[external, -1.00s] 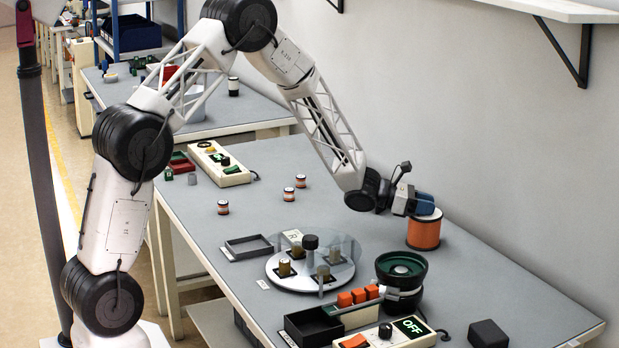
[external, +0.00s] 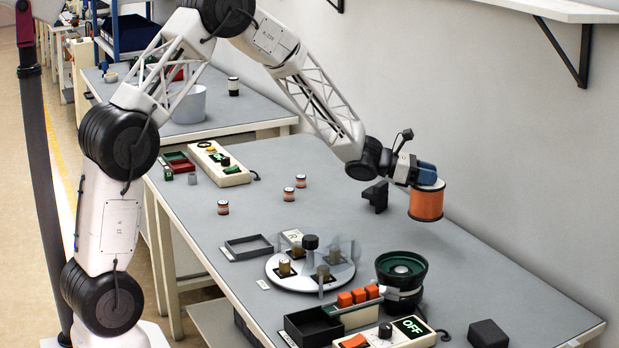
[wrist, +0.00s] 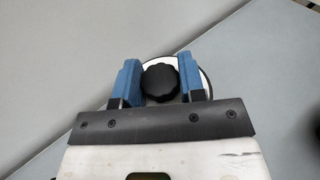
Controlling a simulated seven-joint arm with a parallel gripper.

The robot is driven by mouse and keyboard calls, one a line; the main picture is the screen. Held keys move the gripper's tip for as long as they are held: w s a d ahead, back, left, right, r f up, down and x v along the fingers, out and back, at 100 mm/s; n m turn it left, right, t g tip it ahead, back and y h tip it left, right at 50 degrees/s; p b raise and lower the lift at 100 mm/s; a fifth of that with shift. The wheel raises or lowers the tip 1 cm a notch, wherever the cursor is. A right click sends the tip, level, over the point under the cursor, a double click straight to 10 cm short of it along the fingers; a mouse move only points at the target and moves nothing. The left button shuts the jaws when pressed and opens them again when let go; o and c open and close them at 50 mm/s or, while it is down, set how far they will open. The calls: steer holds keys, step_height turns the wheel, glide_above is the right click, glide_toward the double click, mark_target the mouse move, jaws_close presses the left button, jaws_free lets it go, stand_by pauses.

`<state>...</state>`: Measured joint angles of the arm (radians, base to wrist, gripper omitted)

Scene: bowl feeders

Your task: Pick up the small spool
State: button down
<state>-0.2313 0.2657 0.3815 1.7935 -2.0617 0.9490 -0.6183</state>
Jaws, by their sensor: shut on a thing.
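My gripper (external: 427,174) is shut on an orange spool (external: 426,203) with a pale top. It holds the spool above the far right part of the table. In the wrist view the blue fingers (wrist: 160,82) close on either side of a black knob (wrist: 160,80) on the spool's white top (wrist: 197,76). Three much smaller red-and-white spool-like pieces stand on the table: one at the left (external: 223,207), one at the middle (external: 288,194) and one farther back (external: 300,181). My gripper is apart from them, to their right.
A dark angular block (external: 377,196) stands left of the held spool. A round turntable (external: 285,268), a green-topped bowl feeder (external: 402,268), a black bin (external: 313,326) and a control box showing OFF (external: 385,335) are nearer. The table's right side is mostly clear.

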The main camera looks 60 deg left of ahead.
steer(key=shift+r, duration=0.7)
